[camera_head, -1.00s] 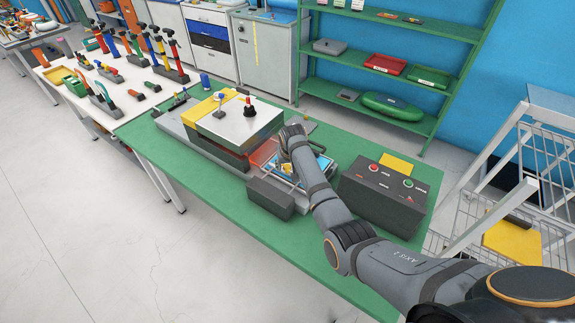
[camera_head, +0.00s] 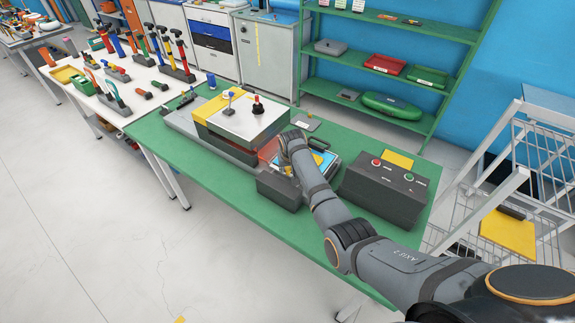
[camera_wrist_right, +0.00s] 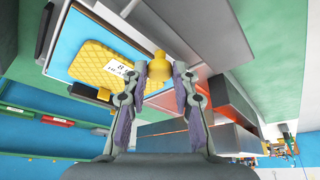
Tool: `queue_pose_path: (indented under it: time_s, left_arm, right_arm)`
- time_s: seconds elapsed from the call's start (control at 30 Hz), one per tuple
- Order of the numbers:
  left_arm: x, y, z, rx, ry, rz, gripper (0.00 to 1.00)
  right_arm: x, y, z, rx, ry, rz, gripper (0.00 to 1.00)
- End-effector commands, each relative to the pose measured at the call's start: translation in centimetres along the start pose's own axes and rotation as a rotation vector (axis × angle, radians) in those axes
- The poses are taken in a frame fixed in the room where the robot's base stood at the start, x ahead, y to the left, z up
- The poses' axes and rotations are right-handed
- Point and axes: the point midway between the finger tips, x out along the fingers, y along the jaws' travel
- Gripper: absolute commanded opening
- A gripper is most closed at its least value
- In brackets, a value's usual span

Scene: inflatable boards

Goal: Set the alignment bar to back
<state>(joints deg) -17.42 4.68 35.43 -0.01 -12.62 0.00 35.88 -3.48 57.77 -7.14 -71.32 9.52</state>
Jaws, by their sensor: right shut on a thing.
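My right gripper (camera_head: 290,150) reaches over the low feed bed beside the press-like machine (camera_head: 246,122) on the green bench. In the right wrist view, its fingers (camera_wrist_right: 159,75) are shut on a yellow knob (camera_wrist_right: 159,62). I cannot tell whether this knob belongs to the alignment bar; the bar itself is not clearly visible. A quilted yellow piece with a white label (camera_wrist_right: 105,68) lies on a blue surface (camera_wrist_right: 68,38) beside the fingers. In the head view, the arm and gripper hide part of this bed. My left gripper is not in view.
A dark control box (camera_head: 385,192) with red and green buttons stands right of my arm. A dark grey block (camera_head: 279,190) sits in front of the bed. The front strip of the green bench (camera_head: 235,208) is clear. Green shelves (camera_head: 385,85) stand behind.

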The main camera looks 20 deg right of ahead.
Motion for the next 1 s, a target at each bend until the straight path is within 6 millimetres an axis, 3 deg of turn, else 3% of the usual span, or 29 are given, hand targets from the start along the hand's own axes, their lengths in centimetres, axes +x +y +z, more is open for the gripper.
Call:
queue_pose_path:
  time_s: [0.1, 0.23, 0.27, 0.4, 0.6, 0.77, 0.87, 1.0]
  left_arm:
    - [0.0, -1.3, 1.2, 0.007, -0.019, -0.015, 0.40]
    - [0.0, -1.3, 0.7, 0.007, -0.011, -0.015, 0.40]
    - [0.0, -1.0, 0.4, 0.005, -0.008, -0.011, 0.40]
    - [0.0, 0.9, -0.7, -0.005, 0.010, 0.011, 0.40]
    - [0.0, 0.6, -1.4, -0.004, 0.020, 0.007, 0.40]
    - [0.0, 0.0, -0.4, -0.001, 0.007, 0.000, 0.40]
    - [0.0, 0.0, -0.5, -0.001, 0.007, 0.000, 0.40]
    - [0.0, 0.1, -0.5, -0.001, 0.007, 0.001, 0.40]
  right_arm:
    - [0.0, -0.7, 0.3, 0.002, -0.010, -0.016, 0.00]
    - [0.0, -0.9, 0.3, 0.002, -0.010, -0.020, 0.00]
    - [0.0, -0.9, 0.3, 0.002, -0.010, -0.019, 0.30]
    - [0.0, -0.8, 0.3, 0.002, -0.009, -0.017, 0.49]
    - [0.0, -0.6, 0.2, 0.002, -0.006, -0.014, 0.50]
    - [-0.5, -0.6, 0.1, 0.002, -0.005, -0.013, 0.50]
    - [-1.9, -0.7, 0.0, 0.001, -0.002, -0.013, 0.50]
    - [-5.2, -0.8, 0.0, 0.000, -0.002, -0.014, 0.50]
